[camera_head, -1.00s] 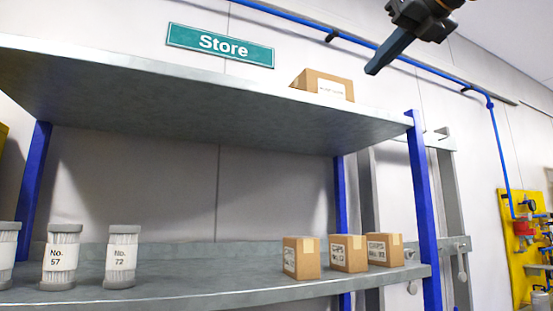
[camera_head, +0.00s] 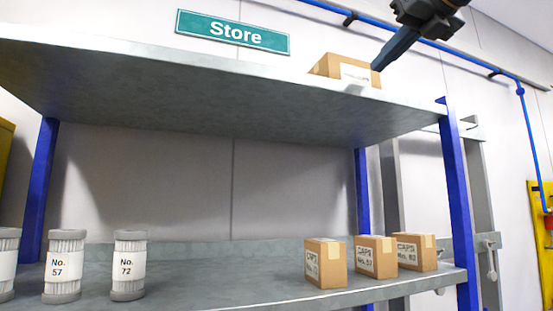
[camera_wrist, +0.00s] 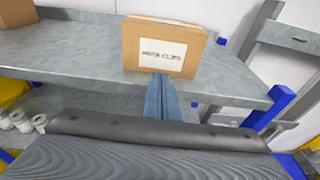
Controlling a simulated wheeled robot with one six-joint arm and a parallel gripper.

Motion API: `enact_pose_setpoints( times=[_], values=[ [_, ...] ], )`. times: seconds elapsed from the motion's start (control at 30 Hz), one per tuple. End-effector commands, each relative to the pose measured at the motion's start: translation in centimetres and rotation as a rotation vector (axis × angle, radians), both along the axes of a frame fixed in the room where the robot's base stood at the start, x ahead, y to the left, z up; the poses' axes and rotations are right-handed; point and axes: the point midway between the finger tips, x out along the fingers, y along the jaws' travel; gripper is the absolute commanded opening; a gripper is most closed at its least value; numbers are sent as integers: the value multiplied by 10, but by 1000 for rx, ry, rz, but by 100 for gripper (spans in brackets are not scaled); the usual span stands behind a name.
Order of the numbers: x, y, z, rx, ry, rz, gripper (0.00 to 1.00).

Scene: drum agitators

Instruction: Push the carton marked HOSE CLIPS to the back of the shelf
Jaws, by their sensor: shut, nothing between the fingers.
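The carton marked HOSE CLIPS (camera_wrist: 166,46) is a brown box with a white label, standing upright on the upper shelf (camera_wrist: 75,47) in the wrist view. In the head view the carton (camera_head: 330,66) stands near the right end of that shelf. My gripper (camera_head: 376,67) is shut and empty, its tip at the carton's front right in the head view. In the wrist view my gripper (camera_wrist: 161,78) points at the lower front face, just below the label. I cannot tell if it touches.
Another brown carton (camera_wrist: 17,12) stands left on the same shelf in the wrist view. A blue post (camera_head: 457,200) stands at the right end. A wall lies behind.

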Motion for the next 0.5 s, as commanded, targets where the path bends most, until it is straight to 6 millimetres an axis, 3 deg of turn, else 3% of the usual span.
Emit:
enact_pose_setpoints(
  times=[0.5],
  values=[
    [27, 8, 3, 2, 1, -1, 0]
  ],
)
